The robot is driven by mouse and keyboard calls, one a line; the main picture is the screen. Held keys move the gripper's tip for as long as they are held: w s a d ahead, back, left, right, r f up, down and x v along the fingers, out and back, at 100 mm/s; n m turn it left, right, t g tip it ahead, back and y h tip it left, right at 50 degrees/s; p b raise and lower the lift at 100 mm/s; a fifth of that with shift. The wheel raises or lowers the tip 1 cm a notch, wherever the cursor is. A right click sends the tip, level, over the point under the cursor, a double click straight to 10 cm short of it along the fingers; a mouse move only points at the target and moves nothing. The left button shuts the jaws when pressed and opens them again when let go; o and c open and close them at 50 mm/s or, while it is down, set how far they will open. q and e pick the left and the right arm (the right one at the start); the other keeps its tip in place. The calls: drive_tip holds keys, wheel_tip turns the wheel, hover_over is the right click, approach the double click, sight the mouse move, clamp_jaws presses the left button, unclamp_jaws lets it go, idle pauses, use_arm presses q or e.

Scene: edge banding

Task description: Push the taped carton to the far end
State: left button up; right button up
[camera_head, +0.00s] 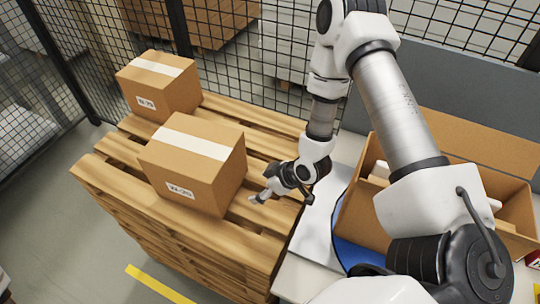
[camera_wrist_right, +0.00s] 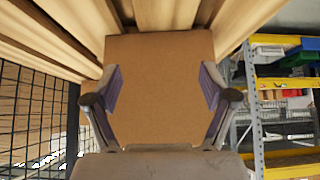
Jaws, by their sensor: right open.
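Two taped cartons sit on the wooden pallet (camera_head: 250,247) in the head view. The nearer carton (camera_head: 205,180) has a white tape strip on top and a label on its front. The other taped carton (camera_head: 153,95) stands behind it to the left, near the mesh fence. My right gripper (camera_head: 281,196) is low over the pallet, to the right of the nearer carton. In the right wrist view, a plain brown carton face (camera_wrist_right: 160,85) fills the space beyond my open, empty fingers. I cannot tell whether they touch it. My left gripper is out of view.
An open carton (camera_head: 350,225) with white items stands on the table right of the pallet. A black mesh fence (camera_head: 270,60) runs behind the pallet. Bare slats (camera_head: 225,105) show at the pallet's back. A yellow-framed shelf (camera_wrist_right: 290,84) shows in the wrist view.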

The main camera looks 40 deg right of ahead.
drive_tip(key=b+x, duration=0.1)
drive_tip(key=x, duration=0.1)
drive_tip(key=b+x, duration=0.2)
drive_tip(key=shift+s+a, duration=0.2)
drive_tip(key=shift+s, duration=0.05)
drive_tip(key=w+f+b, duration=0.2)
drive_tip(key=shift+a+f, duration=0.1)
drive_tip(key=shift+f, duration=0.2)
drive_tip(key=shift+w+a+b, duration=0.2)
drive_tip(key=shift+w+a, duration=0.05)
drive_tip(key=shift+w, duration=0.25)
drive_tip(key=shift+w+a+b, duration=0.2)
drive_tip(key=shift+w+a, duration=0.05)
drive_tip(key=shift+w, duration=0.2)
drive_tip(key=shift+w+a+r, duration=0.15)
drive_tip(key=shift+a, duration=0.35)
drive_tip(key=shift+d, duration=0.1)
drive_tip(key=shift+w+d, duration=0.1)
